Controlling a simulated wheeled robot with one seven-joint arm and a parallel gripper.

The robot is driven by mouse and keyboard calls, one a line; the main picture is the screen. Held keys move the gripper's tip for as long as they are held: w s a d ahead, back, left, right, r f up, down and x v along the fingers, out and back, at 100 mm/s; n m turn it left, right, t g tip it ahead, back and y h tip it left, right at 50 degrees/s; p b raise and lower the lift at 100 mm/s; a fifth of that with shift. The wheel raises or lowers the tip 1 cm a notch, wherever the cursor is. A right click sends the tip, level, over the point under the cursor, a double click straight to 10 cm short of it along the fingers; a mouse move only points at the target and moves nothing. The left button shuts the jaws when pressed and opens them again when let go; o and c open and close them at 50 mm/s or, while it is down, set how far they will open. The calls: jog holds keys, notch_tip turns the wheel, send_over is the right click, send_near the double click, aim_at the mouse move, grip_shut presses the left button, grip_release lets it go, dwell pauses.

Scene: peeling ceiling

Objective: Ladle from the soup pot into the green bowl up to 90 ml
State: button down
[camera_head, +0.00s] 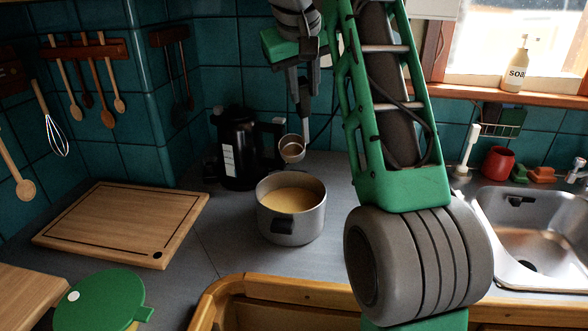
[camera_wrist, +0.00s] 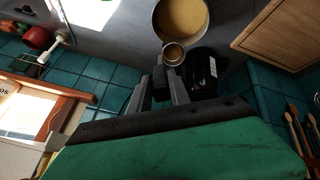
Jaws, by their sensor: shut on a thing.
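The soup pot (camera_head: 284,231) is a grey metal pot with dark handles, standing on the counter with yellow soup in it. My gripper (camera_head: 304,92) is shut on the ladle's handle behind and above the pot. The ladle (camera_head: 292,150) hangs down from it, its small metal cup past the pot's far rim in the head view. In the wrist view the ladle cup (camera_wrist: 173,54) shows between my gripper (camera_wrist: 168,88) and the pot (camera_wrist: 207,27). I cannot tell if the cup holds soup.
A black kettle (camera_head: 238,160) stands close left of the ladle. A cutting board (camera_head: 125,220) lies left of the pot. A flat green round thing (camera_head: 100,300) with a tab is at front left. A sink (camera_head: 545,235) and red mug (camera_head: 497,163) are at right.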

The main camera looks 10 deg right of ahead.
dwell(0.3)
jog(key=s+t+b, duration=0.1)
jog(key=b, duration=0.2)
jog(key=s+a+f+b, duration=0.1)
jog(key=s+b, duration=0.1)
jog(key=b, duration=0.2)
jog(key=s+f+t+h+b, duration=0.1)
jog(key=b, duration=0.3)
jog(key=shift+s+a+f+t, duration=0.2)
jog(key=shift+s+a+t, duration=0.05)
jog(key=shift+a+t, duration=0.05)
